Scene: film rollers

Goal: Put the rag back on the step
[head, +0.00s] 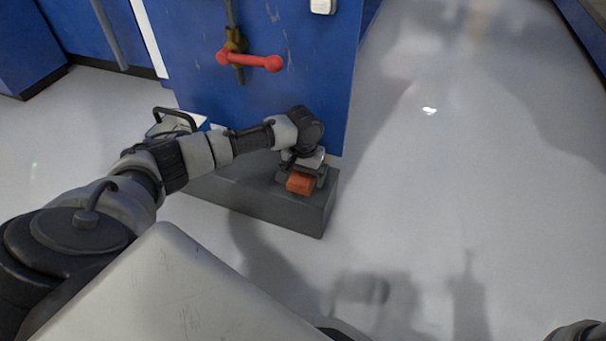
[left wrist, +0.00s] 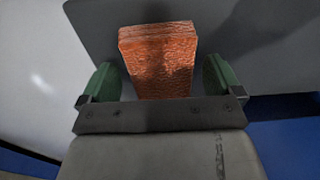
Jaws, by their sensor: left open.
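The rag (head: 300,183) is a folded orange-red block on the right end of the dark grey step (head: 262,198). My left gripper (head: 303,178) is over that end of the step, with the rag at its fingers. In the left wrist view, the rag (left wrist: 160,62) lies between the two green fingertips of my left gripper (left wrist: 163,85). Gaps show on both sides, so the fingers are apart from it. The step's grey top (left wrist: 255,40) shows behind and around the rag. Of my right arm, only a dark part shows at the bottom right corner; its gripper is out of view.
A blue cabinet (head: 190,50) rises behind the step. A red-handled valve (head: 250,61) sticks out of its face above my left arm. A container with a dark handle (head: 175,122) stands at the step's left end. The floor (head: 430,180) to the right is clear.

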